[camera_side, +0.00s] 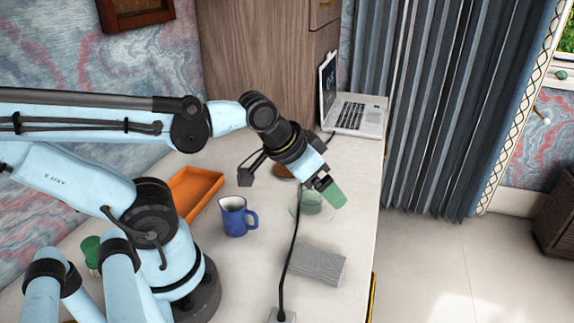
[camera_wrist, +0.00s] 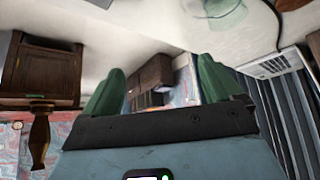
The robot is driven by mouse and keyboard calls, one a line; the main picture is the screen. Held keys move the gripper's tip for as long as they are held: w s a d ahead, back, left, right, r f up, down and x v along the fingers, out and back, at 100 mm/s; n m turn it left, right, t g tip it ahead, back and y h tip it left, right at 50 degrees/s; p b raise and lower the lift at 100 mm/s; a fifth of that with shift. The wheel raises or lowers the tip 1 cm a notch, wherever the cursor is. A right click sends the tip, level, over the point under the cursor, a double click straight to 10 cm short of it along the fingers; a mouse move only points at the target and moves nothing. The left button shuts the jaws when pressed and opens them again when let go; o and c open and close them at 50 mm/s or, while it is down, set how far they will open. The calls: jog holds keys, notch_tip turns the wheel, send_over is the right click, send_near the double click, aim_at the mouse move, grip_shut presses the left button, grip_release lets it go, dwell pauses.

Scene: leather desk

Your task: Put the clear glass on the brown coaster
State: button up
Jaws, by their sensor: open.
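In the side view, my gripper (camera_side: 322,197) is tilted down over the right part of the desk, with green fingertips. It is open and holds nothing; the wrist view shows both fingers (camera_wrist: 158,88) apart. The clear glass (camera_side: 298,209) appears faintly beside and behind the fingers. Green shows through or under it, and I cannot tell which. It also shows at the top edge of the wrist view (camera_wrist: 216,8), outside the finger gap. The brown coaster (camera_side: 284,170) lies beyond the glass, partly hidden by my wrist; a brown patch in the wrist view (camera_wrist: 264,11) looks like it.
A blue mug (camera_side: 236,217) stands left of the glass. An orange tray (camera_side: 196,191) lies farther left. A grey box (camera_side: 318,265) lies in front. An open laptop (camera_side: 354,114) sits at the back right.

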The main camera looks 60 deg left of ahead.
jog(key=m+g, duration=0.5)
jog(key=g, duration=0.2)
send_near(312, 195)
jog(key=w+a+f, duration=0.2)
jog(key=a, duration=0.1)
jog(key=f, duration=0.4)
jog(key=shift+d+f, duration=0.15)
jog(key=shift+d, duration=0.05)
jog(key=shift+d+f, duration=0.15)
jog(key=shift+f, duration=3.1)
jog(key=c, duration=1.2)
jog(key=shift+c, duration=0.2)
jog(key=shift+r, duration=0.2)
